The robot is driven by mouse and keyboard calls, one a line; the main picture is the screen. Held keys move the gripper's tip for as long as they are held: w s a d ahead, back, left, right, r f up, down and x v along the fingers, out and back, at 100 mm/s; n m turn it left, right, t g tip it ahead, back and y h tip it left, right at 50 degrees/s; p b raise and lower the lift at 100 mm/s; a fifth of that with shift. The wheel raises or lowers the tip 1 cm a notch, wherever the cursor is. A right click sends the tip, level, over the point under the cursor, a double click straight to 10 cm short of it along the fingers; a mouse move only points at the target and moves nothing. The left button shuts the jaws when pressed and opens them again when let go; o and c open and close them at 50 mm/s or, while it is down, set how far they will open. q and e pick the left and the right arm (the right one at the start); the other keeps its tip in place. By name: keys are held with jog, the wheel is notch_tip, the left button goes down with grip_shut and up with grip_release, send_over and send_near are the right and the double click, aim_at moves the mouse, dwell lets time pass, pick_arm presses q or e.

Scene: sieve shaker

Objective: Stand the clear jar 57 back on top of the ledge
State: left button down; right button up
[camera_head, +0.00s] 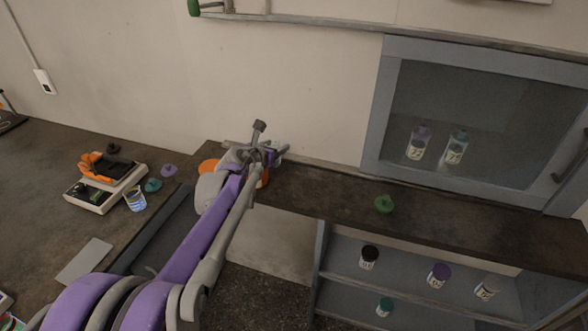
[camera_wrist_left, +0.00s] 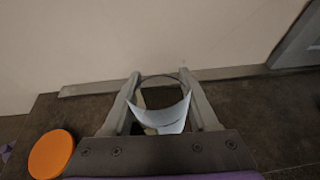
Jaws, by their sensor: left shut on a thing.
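My left gripper (camera_head: 264,152) is out over the dark ledge (camera_head: 325,192) near the back wall. In the left wrist view its two fingers (camera_wrist_left: 160,80) are closed on opposite sides of a clear jar (camera_wrist_left: 162,112) with a white label. The jar shows no lid, and its number cannot be read. In the head view the jar is mostly hidden by the gripper. Whether its base touches the ledge cannot be told. My right gripper is not in view.
An orange disc (camera_wrist_left: 52,154) lies left of the gripper. A green stopper (camera_head: 384,204) lies on the ledge to the right. Two labelled jars stand behind the glass of a grey cabinet (camera_head: 374,120). Several jars stand on lower shelves (camera_head: 410,287). The ledge is clear between gripper and stopper.

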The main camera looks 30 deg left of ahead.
pick_arm(q)
jog(key=w+d+r+m+h+b, duration=0.2)
jog(key=d+m+h+b, duration=0.25)
jog(key=d, duration=1.25)
jog(key=shift+n, duration=0.25)
notch_tip(320, 180, down, 5)
jog(key=shift+s+f, duration=0.1)
jog(key=shift+s, duration=0.05)
jog(key=shift+f+b, duration=0.55)
jog(key=shift+f, duration=1.55)
jog(key=shift+f, duration=0.15)
jog(key=shift+c, duration=0.8)
grip_release()
